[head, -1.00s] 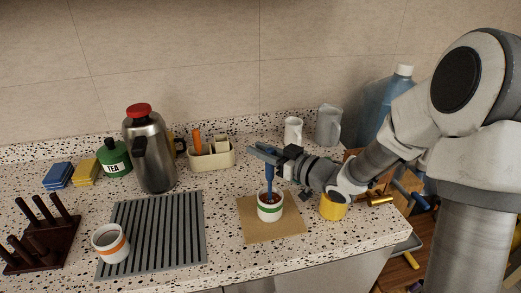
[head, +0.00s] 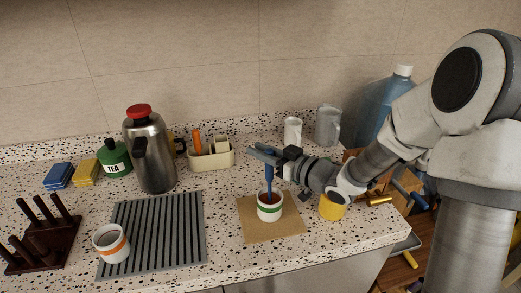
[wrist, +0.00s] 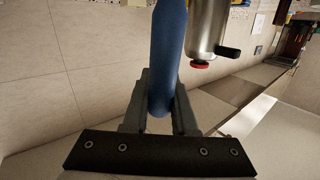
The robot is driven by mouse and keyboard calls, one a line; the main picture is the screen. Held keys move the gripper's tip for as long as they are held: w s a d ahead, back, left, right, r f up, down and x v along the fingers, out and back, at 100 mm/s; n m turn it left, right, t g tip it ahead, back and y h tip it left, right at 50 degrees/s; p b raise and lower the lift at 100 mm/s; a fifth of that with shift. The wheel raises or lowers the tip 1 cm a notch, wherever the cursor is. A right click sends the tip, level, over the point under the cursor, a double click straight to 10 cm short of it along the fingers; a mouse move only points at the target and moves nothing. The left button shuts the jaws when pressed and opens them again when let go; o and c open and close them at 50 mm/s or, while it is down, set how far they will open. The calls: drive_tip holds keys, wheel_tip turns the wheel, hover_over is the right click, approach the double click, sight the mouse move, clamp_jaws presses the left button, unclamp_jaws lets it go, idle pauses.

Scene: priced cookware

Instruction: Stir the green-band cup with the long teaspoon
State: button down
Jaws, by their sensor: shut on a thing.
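The green-band cup (head: 269,209) is white with a green stripe and holds a brown liquid. It stands upright on a tan board (head: 288,229). My gripper (head: 266,155) is above the cup, shut on the blue handle of the long teaspoon (head: 268,180). The teaspoon points down into the cup, close to upright, and its lower end is hidden inside. In the wrist view, the blue handle (wrist: 168,50) runs between the two fingers (wrist: 160,105).
An orange-band cup (head: 111,243) stands on a grey ribbed mat (head: 165,235) to the left. A yellow cup (head: 332,206) is close right of the board, under my arm. A steel flask (head: 152,155), a green tea tin (head: 114,158) and a cream caddy (head: 212,158) stand behind.

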wheel_tip(320, 180, up, 7)
drive_tip(key=p, duration=0.6)
drive_tip(key=shift+w+r, duration=0.15)
drive_tip(key=shift+w, duration=0.2)
drive_tip(key=shift+a, duration=0.1)
